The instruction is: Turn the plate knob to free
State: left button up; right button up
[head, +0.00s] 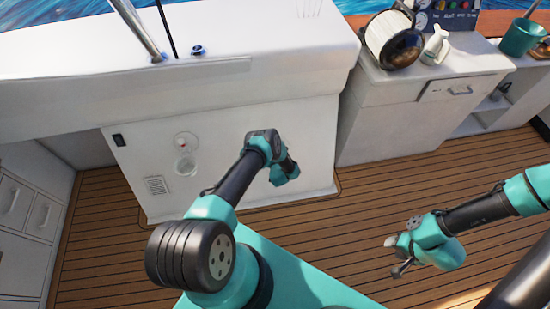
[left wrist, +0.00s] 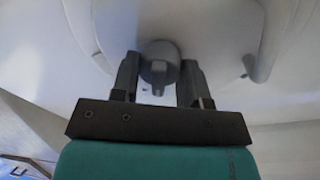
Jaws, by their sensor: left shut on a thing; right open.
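A grey round knob (left wrist: 158,62) with a short raised bar sits on a pale, rounded plate (left wrist: 205,30) in the left wrist view. My left gripper (left wrist: 158,76) has its two dark fingers on either side of the knob and is shut on it. In the head view the left arm reaches the white hatch front, but its fingers and the knob are hidden behind its wrist. I cannot read the knob's angle. My right gripper (head: 394,256) is open and empty over the deck, well away from the hatch front.
The white front panel (head: 225,185) carries a small round fitting with a red dot (head: 183,144), a round recess (head: 185,165) and a vent (head: 157,186). A cabinet (head: 420,95) stands at right. The plank deck (head: 350,220) is clear around my right gripper.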

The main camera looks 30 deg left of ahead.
pick_arm(q)
jog(key=m, duration=0.6)
jog(key=shift+w+g, duration=0.1)
jog(key=shift+g, duration=0.2)
jog(key=m, duration=0.6)
jog(key=shift+d+m, duration=0.1)
jog(key=shift+m, duration=0.3)
jog(key=o, duration=0.9)
jog(key=shift+o, duration=0.2)
jog(key=v, duration=1.7)
jog(key=shift+d+r, duration=0.2)
jog(key=shift+r, duration=0.05)
